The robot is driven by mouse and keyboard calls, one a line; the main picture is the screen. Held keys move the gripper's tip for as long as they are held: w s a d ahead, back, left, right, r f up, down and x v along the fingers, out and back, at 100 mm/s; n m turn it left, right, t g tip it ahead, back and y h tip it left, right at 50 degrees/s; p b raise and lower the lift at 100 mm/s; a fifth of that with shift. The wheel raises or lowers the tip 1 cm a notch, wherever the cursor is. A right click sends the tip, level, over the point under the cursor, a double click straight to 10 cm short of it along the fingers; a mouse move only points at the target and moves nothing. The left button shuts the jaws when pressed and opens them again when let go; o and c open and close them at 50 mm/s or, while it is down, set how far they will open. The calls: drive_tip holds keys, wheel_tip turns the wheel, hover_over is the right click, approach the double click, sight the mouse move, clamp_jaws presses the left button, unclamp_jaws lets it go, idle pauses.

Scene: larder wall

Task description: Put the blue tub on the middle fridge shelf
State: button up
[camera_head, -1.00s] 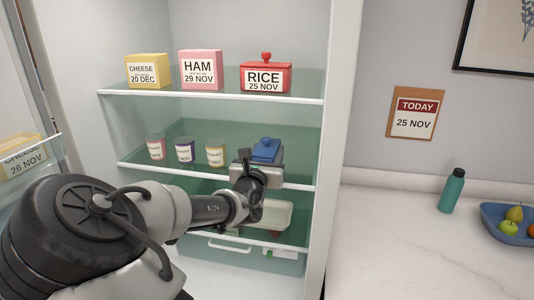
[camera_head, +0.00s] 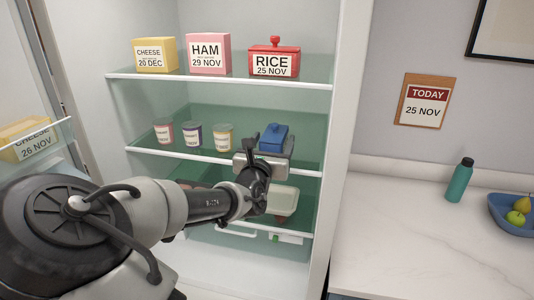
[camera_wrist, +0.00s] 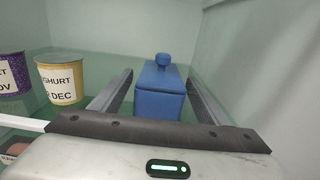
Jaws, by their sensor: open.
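The blue tub (camera_head: 273,138), with a knobbed lid, stands upright on the middle fridge shelf (camera_head: 180,151), right of the yoghurt pots. It also shows in the wrist view (camera_wrist: 159,92). My gripper (camera_head: 268,146) is at the shelf's front edge. In the wrist view my gripper's two fingers (camera_wrist: 160,95) reach along the left and right sides of the tub, with a gap visible on each side. The jaws are open. The tub's lower front is hidden behind the gripper body.
Several yoghurt pots (camera_head: 192,135) stand left of the tub. The upper shelf (camera_head: 220,79) holds a cheese box (camera_head: 155,55), a ham box (camera_head: 208,53) and a red rice tub (camera_head: 274,58). The fridge's right wall (camera_head: 338,120) is close to my gripper. A lower shelf holds a pale-lidded container (camera_head: 282,200).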

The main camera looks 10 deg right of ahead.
drive_tip(key=v, duration=0.9)
drive_tip(key=shift+s+a, duration=0.1)
drive_tip(key=shift+s, duration=0.05)
